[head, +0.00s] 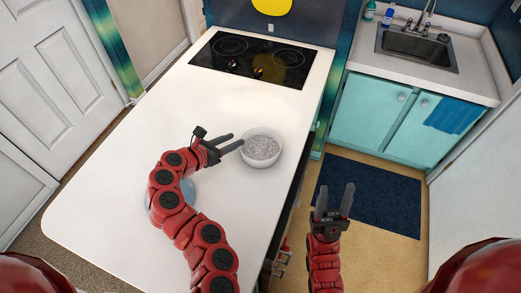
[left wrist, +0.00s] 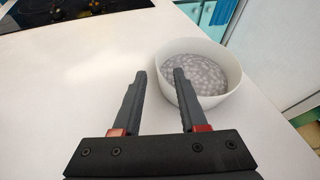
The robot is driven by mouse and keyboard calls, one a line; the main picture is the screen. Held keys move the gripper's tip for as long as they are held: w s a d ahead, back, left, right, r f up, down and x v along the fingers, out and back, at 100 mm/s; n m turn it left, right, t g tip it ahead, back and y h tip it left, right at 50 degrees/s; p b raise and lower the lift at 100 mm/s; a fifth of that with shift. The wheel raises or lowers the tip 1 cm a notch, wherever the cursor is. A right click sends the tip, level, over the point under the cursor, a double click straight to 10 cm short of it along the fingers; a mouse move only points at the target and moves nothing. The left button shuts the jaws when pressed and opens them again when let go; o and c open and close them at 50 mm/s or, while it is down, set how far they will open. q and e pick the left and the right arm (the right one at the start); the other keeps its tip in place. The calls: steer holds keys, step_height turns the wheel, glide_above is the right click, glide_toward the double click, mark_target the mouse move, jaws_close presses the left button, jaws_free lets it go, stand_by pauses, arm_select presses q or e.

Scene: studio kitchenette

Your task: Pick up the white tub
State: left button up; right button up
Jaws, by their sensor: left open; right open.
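The white tub (head: 261,162) is a round white bowl-like container with grey speckled contents. It stands upright on the white counter, near the counter's right edge. It also shows in the left wrist view (left wrist: 163,57), ahead and to the right. My left gripper (head: 231,141) is open and empty at the tub's left side. In the left wrist view, its right finger overlaps the tub's near-left wall, and its left finger is over bare counter. I cannot tell whether the finger touches the tub. My right gripper (head: 334,202) is open and empty, right of the counter, above the floor.
The white counter (head: 110,190) is mostly bare. A blue round thing (head: 155,198) is partly hidden under my left arm. A black cooktop (head: 250,59) lies at the far end. A sink (head: 415,48) with teal cabinets and a dark blue mat (head: 375,195) are at right.

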mark_target(245, 137)
arm_select(q)
steer(key=shift+p+x, duration=0.65)
steer(key=shift+x, duration=1.9)
steer(key=shift+w+d+f, duration=0.3)
steer(key=shift+w+d, duration=0.05)
steer(key=c, duration=0.7)
jaws_close()
steer(key=shift+s+f, duration=0.1)
